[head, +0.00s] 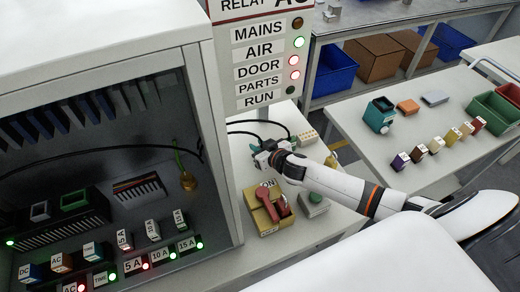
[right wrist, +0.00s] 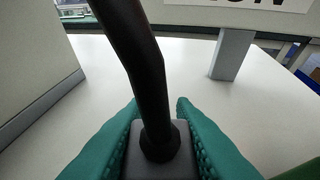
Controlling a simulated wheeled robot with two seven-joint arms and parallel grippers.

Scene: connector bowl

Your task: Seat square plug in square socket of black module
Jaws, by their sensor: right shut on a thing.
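My right gripper (head: 263,157) is over the bench just right of the open cabinet, below the sign panel. In the right wrist view its teal fingers are shut on a dark grey plug (right wrist: 160,163); a thick black cable (right wrist: 136,65) rises from it. The plug's mating end is hidden. A black finned module (head: 62,228) sits inside the cabinet at the left, apart from the gripper. A grey-framed opening (head: 40,211) and a green-framed one (head: 75,200) show on its top; I cannot tell which is the square socket. My left gripper is not in view.
The cabinet (head: 224,150) has a side wall between my right gripper and the module. Labelled relays (head: 152,230) line the cabinet's front.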

